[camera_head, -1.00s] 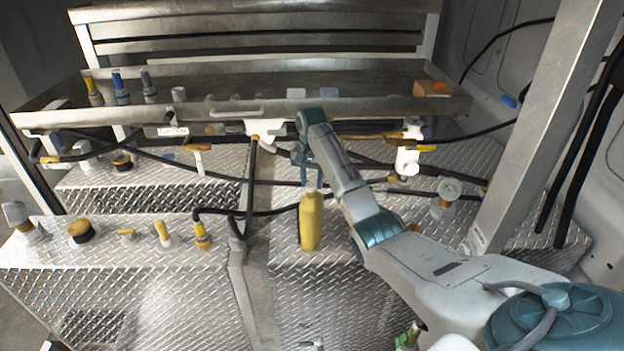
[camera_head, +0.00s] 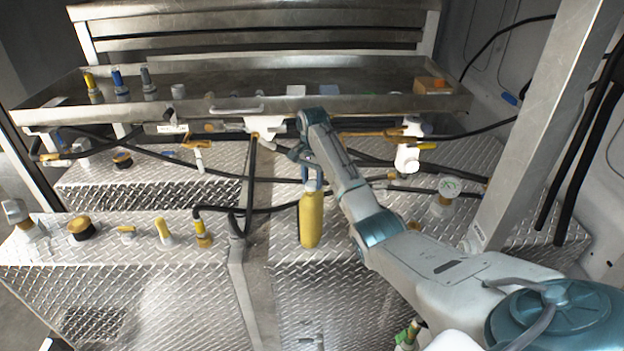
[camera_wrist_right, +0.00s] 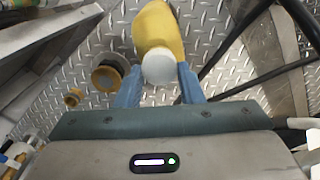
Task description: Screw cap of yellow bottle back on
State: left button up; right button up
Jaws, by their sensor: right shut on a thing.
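The yellow bottle (camera_head: 311,222) stands upright on the diamond-plate surface right of centre in the head view. It also shows in the right wrist view (camera_wrist_right: 158,28), with a round white cap (camera_wrist_right: 159,66) at its near end. My right gripper (camera_head: 311,186) reaches the top of the bottle from above. In the wrist view its two blue fingers (camera_wrist_right: 158,88) lie on either side of the white cap, shut on it. The fingers and wrist hide part of the cap in the head view. My left gripper is not in view.
A metal tray (camera_head: 230,108) with several small nozzles runs behind the bottle. Black hoses (camera_head: 270,210) cross behind and left of it. Several yellow-and-grey fittings (camera_head: 163,233) stand to the left. A metal post (camera_head: 545,130) rises at the right. Plate in front of the bottle is clear.

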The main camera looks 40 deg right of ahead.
jog(key=shift+m, duration=1)
jog(key=m, duration=0.4)
jog(key=shift+s, duration=0.15)
jog(key=shift+m, duration=0.6)
jog(key=m, duration=0.4)
jog(key=shift+s, duration=0.1)
jog(key=shift+f+m, duration=0.1)
jog(key=shift+m, duration=0.4)
